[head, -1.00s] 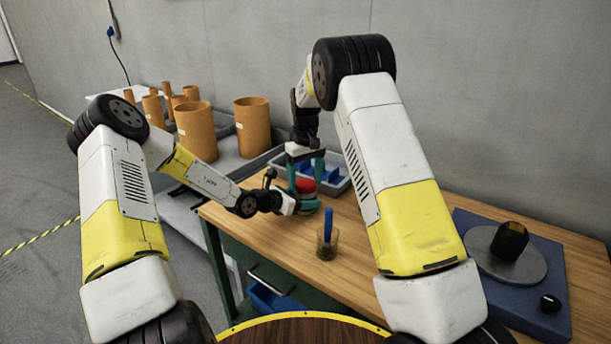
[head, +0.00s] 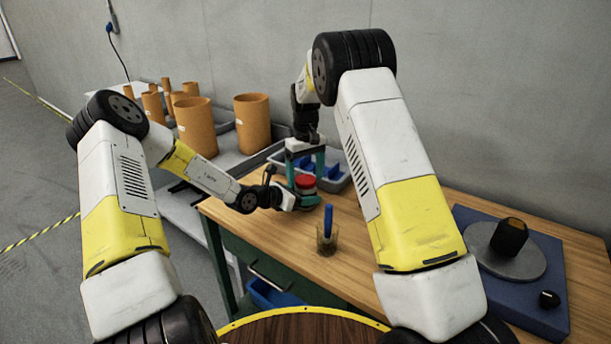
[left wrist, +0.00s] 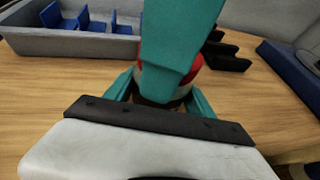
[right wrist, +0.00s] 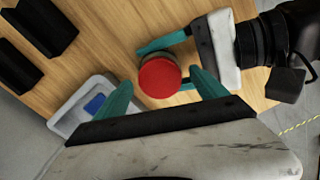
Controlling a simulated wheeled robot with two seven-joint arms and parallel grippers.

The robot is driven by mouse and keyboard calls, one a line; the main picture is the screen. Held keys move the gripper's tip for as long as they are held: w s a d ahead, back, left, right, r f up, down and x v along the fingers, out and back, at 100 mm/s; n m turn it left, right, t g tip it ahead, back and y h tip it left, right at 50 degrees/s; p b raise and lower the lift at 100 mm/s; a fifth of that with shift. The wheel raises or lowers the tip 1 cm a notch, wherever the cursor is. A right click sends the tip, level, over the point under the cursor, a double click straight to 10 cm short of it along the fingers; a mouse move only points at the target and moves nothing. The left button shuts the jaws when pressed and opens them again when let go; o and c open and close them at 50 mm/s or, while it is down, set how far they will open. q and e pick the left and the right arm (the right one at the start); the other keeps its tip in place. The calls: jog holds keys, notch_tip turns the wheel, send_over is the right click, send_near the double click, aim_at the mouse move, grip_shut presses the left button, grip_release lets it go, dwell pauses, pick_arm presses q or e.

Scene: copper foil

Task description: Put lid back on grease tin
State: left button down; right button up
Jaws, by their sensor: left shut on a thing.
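The red lid (head: 305,181) is over the grease tin, between the two grippers. In the left wrist view, the red lid (left wrist: 199,64) shows behind a teal finger of my right gripper, with a pale band and the dark tin (left wrist: 152,101) below it. My left gripper (head: 308,200) is shut on the tin from the side, low over the bench. My right gripper (head: 305,178) points down from above. In the right wrist view, its fingers (right wrist: 160,82) stand apart on either side of the round lid (right wrist: 160,78), with gaps. I cannot tell whether the lid is fully seated.
A glass jar (head: 327,246) with a blue-handled tool stands in front of the grippers. A grey tray (head: 340,181) with blue dividers is behind. Several brown cylinders (head: 253,124) stand at back left.

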jog(key=shift+r, duration=0.1)
pick_arm(q)
jog(key=shift+c, duration=1.3)
grip_release()
pick_arm(e)
notch_tip(320, 180, up, 12)
pick_arm(q)
jog(key=v, duration=0.8)
